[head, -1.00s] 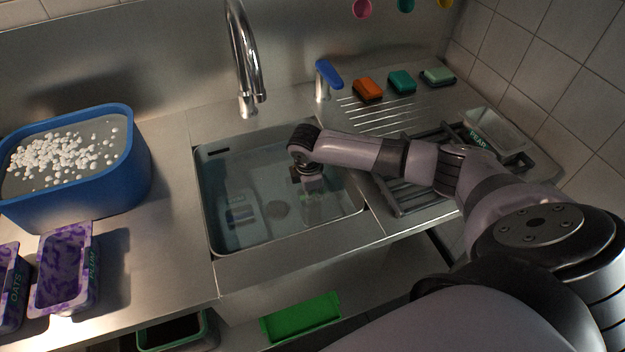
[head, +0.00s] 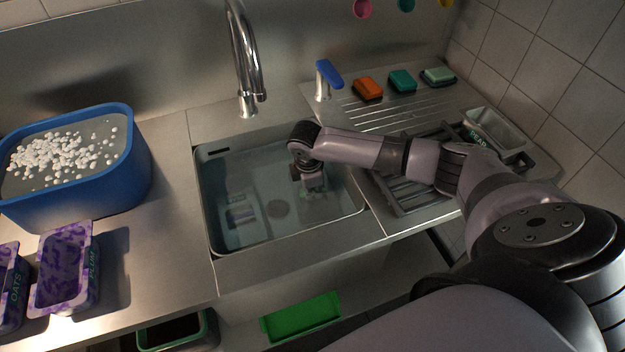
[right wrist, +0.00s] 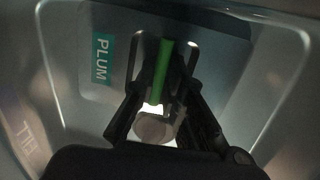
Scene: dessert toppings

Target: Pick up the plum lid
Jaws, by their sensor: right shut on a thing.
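The plum lid (right wrist: 100,85) is a pale, see-through panel with a teal PLUM label in the right wrist view. My right gripper (right wrist: 160,105) is shut on its green upright grip (right wrist: 164,72). In the head view, my right gripper (head: 313,190) is low in the water-filled sink (head: 235,165), right of the drain. The lid is mostly hidden under it there. The open purple-patterned plum tub (head: 65,270) stands on the counter at the lower left. My left gripper is out of view.
Another pale labelled piece (head: 240,218) lies in the sink at left. A blue basin (head: 75,195) with white pellets and an oats tub (head: 10,290) are left. The faucet (head: 245,60) stands behind. A pear tub (head: 495,130) sits on the drying rack (head: 410,200).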

